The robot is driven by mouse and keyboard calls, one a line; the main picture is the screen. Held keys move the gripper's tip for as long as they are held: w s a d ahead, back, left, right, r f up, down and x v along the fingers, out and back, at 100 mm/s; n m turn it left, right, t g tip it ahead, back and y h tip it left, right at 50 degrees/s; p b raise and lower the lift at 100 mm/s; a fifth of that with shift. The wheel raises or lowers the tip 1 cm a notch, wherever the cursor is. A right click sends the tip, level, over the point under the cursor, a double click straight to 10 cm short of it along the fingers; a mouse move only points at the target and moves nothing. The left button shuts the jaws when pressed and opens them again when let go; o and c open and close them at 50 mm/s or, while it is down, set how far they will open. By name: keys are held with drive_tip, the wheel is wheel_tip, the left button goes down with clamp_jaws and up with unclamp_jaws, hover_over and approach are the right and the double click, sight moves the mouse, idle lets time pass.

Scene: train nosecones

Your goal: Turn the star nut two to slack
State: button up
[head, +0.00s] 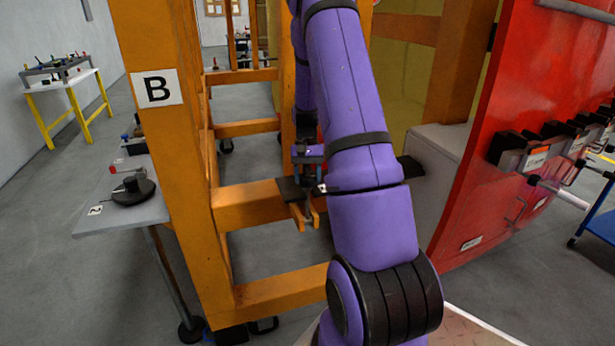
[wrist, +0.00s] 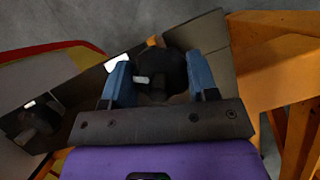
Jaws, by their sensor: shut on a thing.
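A dark, round knob (wrist: 172,70), which looks like a star nut, sits between the two blue fingers of my gripper (wrist: 157,72) in the wrist view. The fingers are shut on its sides. A short white mark shows on the left part of the knob. It sits over a long, dark grey plate (wrist: 203,32). A second dark knob (wrist: 38,122) stands at the left end of the plate, apart from my gripper. No number is readable on either knob.
An orange frame post with a B sign (head: 157,88) stands left of my arm. A red panel (head: 490,120) with several black blocks is on the right. A grey side table (head: 125,205) at left carries a black round piece (head: 133,190). Orange beams lie close around my gripper.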

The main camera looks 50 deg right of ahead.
drive_tip(key=n+h, duration=0.1)
drive_tip(key=n, duration=0.1)
drive_tip(key=n+g, duration=0.1)
drive_tip(key=n, duration=0.2)
drive_tip(key=shift+h, duration=0.4)
drive_tip(key=shift+n, duration=0.3)
drive_tip(key=o, duration=0.9)
drive_tip(key=shift+o, duration=0.2)
drive_tip(key=shift+r, duration=0.1)
drive_tip(key=v, duration=1)
drive_tip(key=shift+w+r, duration=0.2)
drive_tip(key=shift+r, duration=0.05)
drive_tip(key=shift+a, duration=0.1)
